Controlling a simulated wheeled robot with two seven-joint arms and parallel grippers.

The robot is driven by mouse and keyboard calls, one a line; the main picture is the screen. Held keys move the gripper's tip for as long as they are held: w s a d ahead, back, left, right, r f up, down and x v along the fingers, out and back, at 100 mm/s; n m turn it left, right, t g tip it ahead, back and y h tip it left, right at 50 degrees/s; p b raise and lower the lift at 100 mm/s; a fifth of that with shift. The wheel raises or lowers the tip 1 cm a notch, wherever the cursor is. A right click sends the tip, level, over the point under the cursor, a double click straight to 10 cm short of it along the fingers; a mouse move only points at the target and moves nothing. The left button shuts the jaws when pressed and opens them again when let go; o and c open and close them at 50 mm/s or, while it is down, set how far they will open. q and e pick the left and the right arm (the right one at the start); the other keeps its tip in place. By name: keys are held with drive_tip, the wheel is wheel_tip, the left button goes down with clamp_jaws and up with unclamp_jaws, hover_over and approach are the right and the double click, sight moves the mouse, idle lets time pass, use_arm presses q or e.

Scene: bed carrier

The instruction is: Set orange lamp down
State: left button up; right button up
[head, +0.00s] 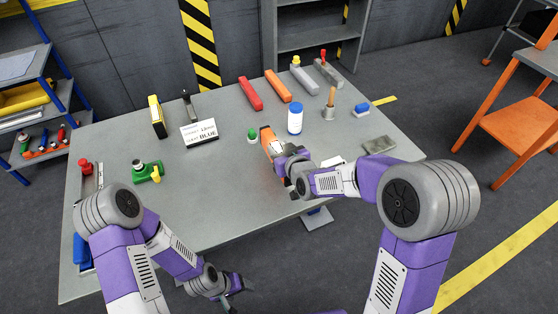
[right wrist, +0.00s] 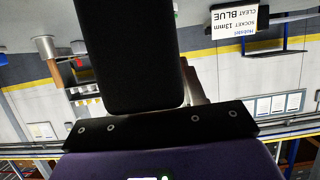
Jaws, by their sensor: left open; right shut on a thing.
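The orange lamp (head: 267,137) is near the middle of the grey table in the head view, partly covered by my right gripper (head: 282,158). The right gripper is shut on the lamp, low over the table. I cannot tell whether the lamp touches the tabletop. In the right wrist view, a large black block fills the upper middle, and I cannot make out the lamp clearly there. My left gripper (head: 226,294) is open and empty, low in front of the table's near edge.
A blue-and-white bottle (head: 295,119) and a small green-and-white item (head: 252,136) stand close to the lamp. A label card (head: 199,133) stands left; it also shows in the right wrist view (right wrist: 243,20). A green-and-yellow tool (head: 147,171) lies left. The table's (head: 215,195) centre-left is clear.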

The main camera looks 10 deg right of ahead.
wheel_tip(320, 180, down, 4)
drive_tip(key=shift+r+b, duration=0.2)
drive_tip(key=shift+b, duration=0.35)
drive_tip(key=shift+r, duration=0.1)
drive_tip(key=o, duration=1.2)
